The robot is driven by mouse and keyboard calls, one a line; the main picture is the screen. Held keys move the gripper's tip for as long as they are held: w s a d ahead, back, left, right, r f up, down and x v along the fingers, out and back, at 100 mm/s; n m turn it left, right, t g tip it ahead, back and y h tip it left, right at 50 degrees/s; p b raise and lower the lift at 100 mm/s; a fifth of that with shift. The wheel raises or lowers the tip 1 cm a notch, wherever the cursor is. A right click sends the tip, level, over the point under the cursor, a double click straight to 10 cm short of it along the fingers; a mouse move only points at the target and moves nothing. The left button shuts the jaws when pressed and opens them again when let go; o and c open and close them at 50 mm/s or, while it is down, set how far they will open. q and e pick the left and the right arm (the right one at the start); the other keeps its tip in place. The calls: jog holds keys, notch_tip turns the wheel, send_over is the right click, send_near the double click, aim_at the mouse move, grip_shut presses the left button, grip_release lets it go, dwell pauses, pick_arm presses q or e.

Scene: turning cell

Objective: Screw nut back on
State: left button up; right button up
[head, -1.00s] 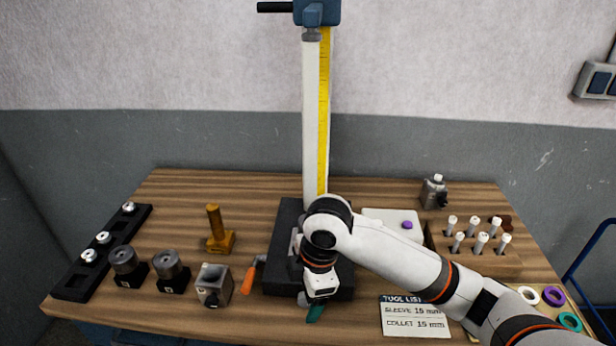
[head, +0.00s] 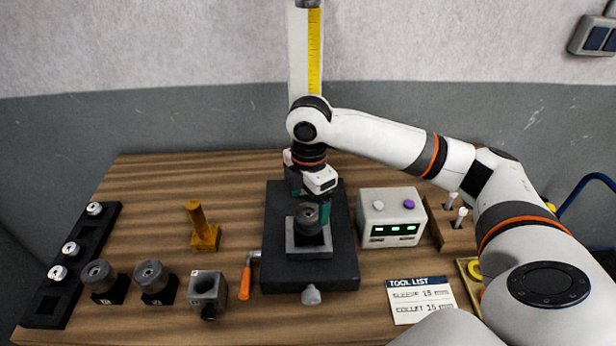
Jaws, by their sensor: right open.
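My right gripper (head: 311,208) points down over the black base of the tall measuring column, its green-tipped fingers open. The fingers are around or just behind a dark grey round part (head: 307,222), which looks like a nut or a holder top. This part stands upright in a square grey fixture (head: 309,251) on the base. I cannot tell whether the fingers touch it, nor see its thread. Two similar grey round parts, one on the left (head: 98,273) and one beside it (head: 151,274), sit on black blocks at the left. My left gripper is not in view.
An orange-handled lever (head: 246,282) and a grey block with a hole (head: 207,291) are left of the base (head: 340,272). A display box (head: 392,218), a tool list card (head: 420,299) and a wooden rack (head: 452,236) are to the right. A brass post (head: 203,228) stands left.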

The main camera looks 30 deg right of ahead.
aim_at(308, 215)
jog(key=f, duration=0.3)
jog(key=shift+w+a+f+p, duration=0.1)
jog(key=shift+w+f+p, duration=0.1)
jog(key=shift+f+p, duration=0.15)
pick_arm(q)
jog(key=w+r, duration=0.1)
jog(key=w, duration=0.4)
pick_arm(e)
jog(key=shift+s+f, duration=0.1)
jog(key=shift+f, duration=0.4)
jog(key=c, duration=1.1)
jog(key=shift+c, duration=0.2)
jog(key=m+p, duration=0.2)
jog(key=p, duration=0.1)
jog(key=m+p, duration=0.5)
jog(key=p, duration=0.2)
jog(key=shift+r+m, duration=0.25)
jog(key=shift+m, duration=0.05)
jog(key=shift+f+m, duration=0.25)
jog(key=shift+m, duration=0.25)
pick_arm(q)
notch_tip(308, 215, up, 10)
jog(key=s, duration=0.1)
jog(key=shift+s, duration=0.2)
pick_arm(e)
jog(key=shift+m, duration=0.3)
